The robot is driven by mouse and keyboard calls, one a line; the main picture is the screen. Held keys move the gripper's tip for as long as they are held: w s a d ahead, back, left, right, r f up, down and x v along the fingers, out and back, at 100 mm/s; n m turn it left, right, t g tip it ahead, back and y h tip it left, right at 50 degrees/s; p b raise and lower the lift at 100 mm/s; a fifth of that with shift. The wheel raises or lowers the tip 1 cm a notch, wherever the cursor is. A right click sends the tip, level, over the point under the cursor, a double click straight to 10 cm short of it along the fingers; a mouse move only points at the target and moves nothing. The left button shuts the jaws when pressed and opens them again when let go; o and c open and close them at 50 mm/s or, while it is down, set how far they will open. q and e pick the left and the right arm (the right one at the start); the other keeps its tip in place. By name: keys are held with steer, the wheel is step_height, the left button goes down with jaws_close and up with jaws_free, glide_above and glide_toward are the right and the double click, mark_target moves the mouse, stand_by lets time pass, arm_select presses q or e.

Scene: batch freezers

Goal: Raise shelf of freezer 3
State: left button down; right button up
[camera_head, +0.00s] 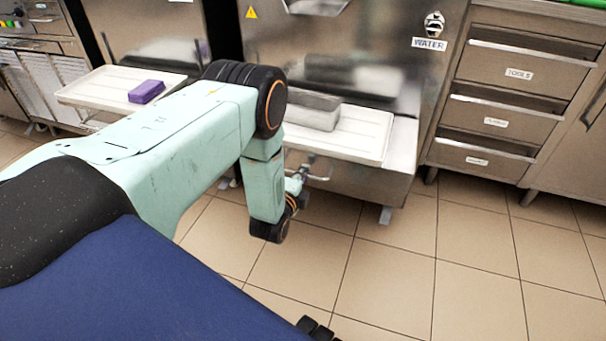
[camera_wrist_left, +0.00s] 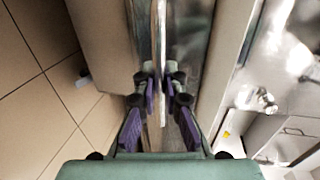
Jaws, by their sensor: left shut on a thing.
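A freezer front (camera_head: 355,75) stands at the centre, with a white shelf (camera_head: 350,135) sticking out level from it. A grey block (camera_head: 312,112) lies on the shelf. A metal bar handle (camera_head: 320,178) shows at the front, just below the shelf. My left gripper (camera_head: 298,180) is at this handle, partly hidden by my forearm. In the left wrist view, the purple-padded fingers (camera_wrist_left: 163,85) are closed around a thin pale bar (camera_wrist_left: 161,40). No freezer number is readable.
A second freezer at the left has a white shelf (camera_head: 85,90) with a purple block (camera_head: 146,91) on it. A steel drawer cabinet (camera_head: 515,85) stands at the right, near a WATER label (camera_head: 429,44). The tiled floor (camera_head: 400,270) in front is clear.

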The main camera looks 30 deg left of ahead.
stand_by(0.5)
arm_select(q)
steer(key=shift+r+p, duration=0.45)
steer(key=shift+p, duration=0.1)
step_height(320, 180, up, 11)
steer(key=p, duration=1)
steer(key=shift+r+p, duration=0.15)
steer(key=shift+p, duration=0.15)
steer(key=c, duration=1.4)
jaws_free()
steer(key=shift+s+r, duration=0.1)
steer(key=shift+r, duration=0.1)
steer(key=shift+c, duration=0.2)
steer(key=shift+f, duration=0.15)
